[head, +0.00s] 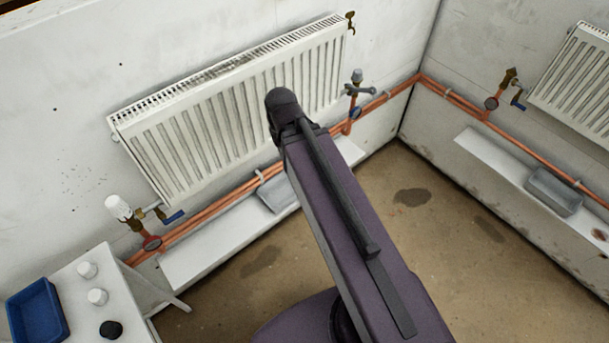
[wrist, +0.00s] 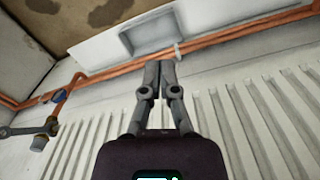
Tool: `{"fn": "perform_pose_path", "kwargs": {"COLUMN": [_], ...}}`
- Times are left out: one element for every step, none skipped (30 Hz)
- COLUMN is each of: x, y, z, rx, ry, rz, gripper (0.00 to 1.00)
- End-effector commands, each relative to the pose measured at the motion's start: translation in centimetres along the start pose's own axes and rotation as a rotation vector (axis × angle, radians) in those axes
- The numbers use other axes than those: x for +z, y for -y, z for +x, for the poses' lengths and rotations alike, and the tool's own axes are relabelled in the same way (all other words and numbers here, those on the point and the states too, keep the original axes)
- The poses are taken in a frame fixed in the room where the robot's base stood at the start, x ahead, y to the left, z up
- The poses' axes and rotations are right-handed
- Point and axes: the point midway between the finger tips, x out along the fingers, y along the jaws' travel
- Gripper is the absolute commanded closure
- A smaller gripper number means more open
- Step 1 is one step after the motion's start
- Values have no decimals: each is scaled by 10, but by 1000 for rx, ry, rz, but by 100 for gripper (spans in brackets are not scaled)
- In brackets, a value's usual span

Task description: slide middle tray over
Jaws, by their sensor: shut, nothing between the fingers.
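A shallow grey tray (head: 278,196) sits on the white ledge below the long radiator, partly hidden behind my arm in the head view. It also shows in the wrist view (wrist: 148,36), just beyond my fingertips. A second grey tray (head: 553,192) is on the ledge along the right wall. I cannot tell from the frames which tray is the middle one. My gripper (wrist: 159,66) is shut and empty, in front of the radiator, with its fingertips close to the copper pipes in the picture. I see no contact with the tray. My arm hides the gripper in the head view.
The long white radiator (head: 240,105) has a white-capped valve (head: 120,208) at left and a grey valve (head: 357,85) at right. Copper pipes (head: 210,212) run above the ledge (head: 190,262). A white table (head: 75,310) holds a blue bin (head: 37,308) and several caps.

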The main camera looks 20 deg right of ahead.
Motion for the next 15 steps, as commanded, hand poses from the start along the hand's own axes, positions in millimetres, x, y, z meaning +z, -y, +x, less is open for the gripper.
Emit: {"fn": "perform_pose_path", "kwargs": {"x": [0, 0, 0, 0, 0, 0, -1, -1, -2, -3, -4, -5, -6, -7, -9], "y": [0, 0, 0, 0, 0, 0, 0, 0, -1, -1, -1, -2, -2, -2, -3], "z": [0, 0, 0, 0, 1, 2, 2, 4, 6, 8, 11, 15, 19, 22, 28], "rx": [0, 0, 0, 0, 0, 0, 0, 0, 0, 0, 0, 0, 0, 0, 0], "ry": [0, 0, 0, 0, 0, 0, 0, 0, 0, -1, -1, -1, -1, -2, -2], "rz": [0, 0, 0, 0, 1, 2, 3, 5, 8, 11, 15, 21, 26, 33, 43], "gripper": [100, 100, 100, 100, 100, 100, 100, 100, 100, 100, 100, 100, 100, 100, 100]}}
